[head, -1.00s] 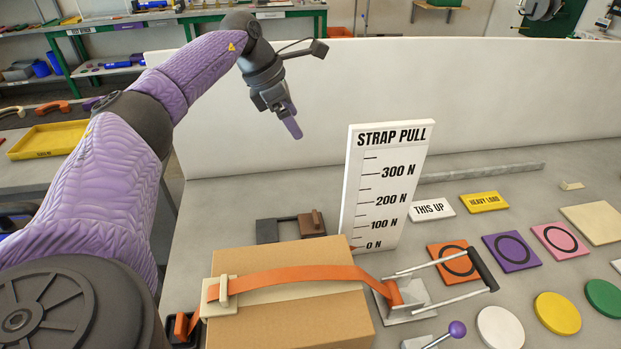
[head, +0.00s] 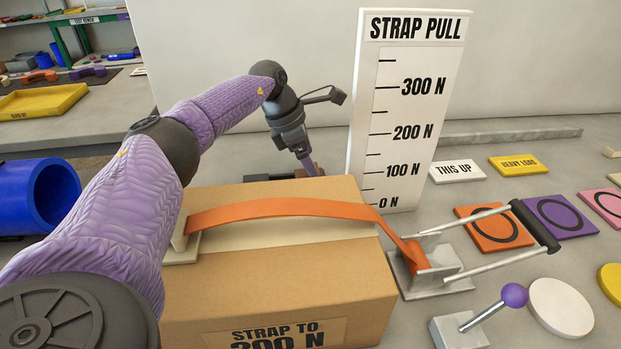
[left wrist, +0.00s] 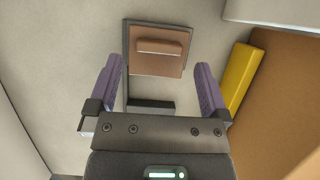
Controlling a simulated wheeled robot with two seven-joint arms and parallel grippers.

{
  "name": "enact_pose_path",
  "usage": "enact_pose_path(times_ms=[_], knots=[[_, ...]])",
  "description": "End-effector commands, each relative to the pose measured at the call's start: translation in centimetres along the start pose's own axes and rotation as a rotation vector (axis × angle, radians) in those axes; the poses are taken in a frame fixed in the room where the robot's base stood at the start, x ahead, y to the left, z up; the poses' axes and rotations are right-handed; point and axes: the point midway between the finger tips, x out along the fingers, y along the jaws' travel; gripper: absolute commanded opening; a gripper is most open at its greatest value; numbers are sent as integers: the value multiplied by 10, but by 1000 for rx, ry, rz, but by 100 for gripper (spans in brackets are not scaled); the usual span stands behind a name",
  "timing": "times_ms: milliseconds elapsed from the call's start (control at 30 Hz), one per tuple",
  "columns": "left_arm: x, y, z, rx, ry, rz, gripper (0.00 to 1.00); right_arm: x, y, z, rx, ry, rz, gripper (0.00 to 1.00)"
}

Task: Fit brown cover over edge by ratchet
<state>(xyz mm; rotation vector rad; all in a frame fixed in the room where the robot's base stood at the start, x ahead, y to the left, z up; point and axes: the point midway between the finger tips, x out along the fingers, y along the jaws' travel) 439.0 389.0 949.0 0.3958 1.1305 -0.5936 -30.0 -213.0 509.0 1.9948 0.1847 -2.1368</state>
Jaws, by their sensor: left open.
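The brown cover (left wrist: 158,62), with a raised block on top, sits in a dark tray behind the box in the left wrist view. In the head view, a bit of brown (head: 318,171) shows beside my fingertips. My left gripper (head: 309,166) is open above the cover; in the left wrist view its purple fingers (left wrist: 158,72) are on either side of it. Contact cannot be told. The cardboard box (head: 270,275) has an orange strap (head: 285,208) over it. An off-white cover (head: 185,247) sits on its left edge. The ratchet (head: 432,270) stands at its right.
The tall STRAP PULL scale (head: 415,100) stands right of my left gripper, behind the box. A purple-knobbed lever (head: 482,315) stands front right. A yellow bar (left wrist: 238,75) shows beside the right finger in the left wrist view. The other tray slot looks empty.

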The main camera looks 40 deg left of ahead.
Motion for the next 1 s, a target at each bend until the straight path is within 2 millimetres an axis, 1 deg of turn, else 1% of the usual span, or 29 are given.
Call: enact_pose_path(times_ms=[33, 100, 200, 367, 467, 500, 667, 700, 767, 800, 933, 1000], knots=[[16, 1, -2, -1, 3, -3, 100, 10, 2, 3, 0, -10, 4, 59], [25, 1, -2, 0, 3, -2, 100, 12, 4, 4, 0, -15, 8, 59], [29, 1, -1, 0, 2, -1, 100, 13, 6, 3, 1, -15, 10, 59], [27, 1, 0, 0, 1, 0, 100, 12, 6, -1, 1, -10, 11, 59], [27, 1, 0, 0, 1, 0, 81, 12, 6, -5, 2, -4, 10, 59], [27, 1, 0, 0, 1, 0, 72, 12, 5, -6, 3, -3, 9, 59], [27, 1, 0, 0, 1, 0, 39, 12, 0, -8, 5, 0, 1, 59], [27, 1, 0, 0, 1, 0, 30, 12, -1, -8, 6, 0, -1, 59], [27, 1, 0, 0, 1, 0, 17, 12, -3, -8, 7, 0, -4, 59], [27, 1, 0, 0, 1, 0, 16, 12, -3, -7, 7, -1, -5, 59], [27, 1, 0, 0, 1, 0, 15, 12, -4, -4, 6, -5, -5, 59], [23, 1, 1, 0, 0, 1, 15, 10, -4, -3, 5, -8, -5, 59]])
